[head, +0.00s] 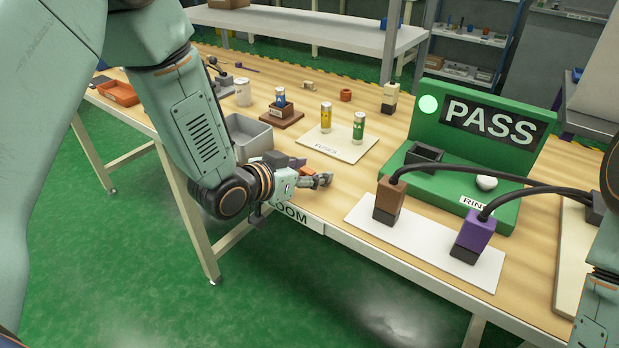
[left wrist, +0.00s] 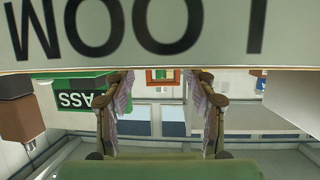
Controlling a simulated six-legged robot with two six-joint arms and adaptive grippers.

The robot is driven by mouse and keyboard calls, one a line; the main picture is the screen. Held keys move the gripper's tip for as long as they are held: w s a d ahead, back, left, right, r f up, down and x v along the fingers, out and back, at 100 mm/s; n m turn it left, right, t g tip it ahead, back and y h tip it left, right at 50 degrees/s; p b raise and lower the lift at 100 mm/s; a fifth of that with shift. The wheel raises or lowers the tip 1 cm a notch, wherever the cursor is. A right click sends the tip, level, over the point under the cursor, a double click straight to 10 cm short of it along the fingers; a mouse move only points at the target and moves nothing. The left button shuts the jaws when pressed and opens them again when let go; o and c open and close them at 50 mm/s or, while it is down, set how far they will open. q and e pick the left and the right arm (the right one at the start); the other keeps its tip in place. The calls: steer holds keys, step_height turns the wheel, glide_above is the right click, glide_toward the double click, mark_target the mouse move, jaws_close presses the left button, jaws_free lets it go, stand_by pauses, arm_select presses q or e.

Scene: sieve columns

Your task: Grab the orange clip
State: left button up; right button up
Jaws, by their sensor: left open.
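My left gripper (head: 322,180) is open at the table's front edge, above the front label strip, pointing right in the head view. A small orange piece (head: 307,171), which looks like the orange clip, shows right beside its fingers and is mostly hidden by them. In the left wrist view the open fingers (left wrist: 160,90) stand apart with nothing gripped. An orange-red shape (left wrist: 162,82) shows between their tips, cut by the table edge; I cannot tell whether it is the clip. My right arm shows at the right edge; its gripper is out of view.
A grey bin (head: 248,137) stands behind my left gripper. A white board (head: 338,146) holds yellow and green cylinders. To the right, brown (head: 388,198) and purple (head: 473,232) blocks with cables stand on a white plate, before the green PASS stand (head: 455,160).

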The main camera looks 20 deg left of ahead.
arm_select(q)
steer(key=shift+a, duration=0.25)
steer(key=shift+c, duration=0.3)
steer(key=shift+d, duration=0.2)
steer(key=c, duration=0.4)
steer(key=shift+a, duration=0.15)
steer(key=c, duration=0.4)
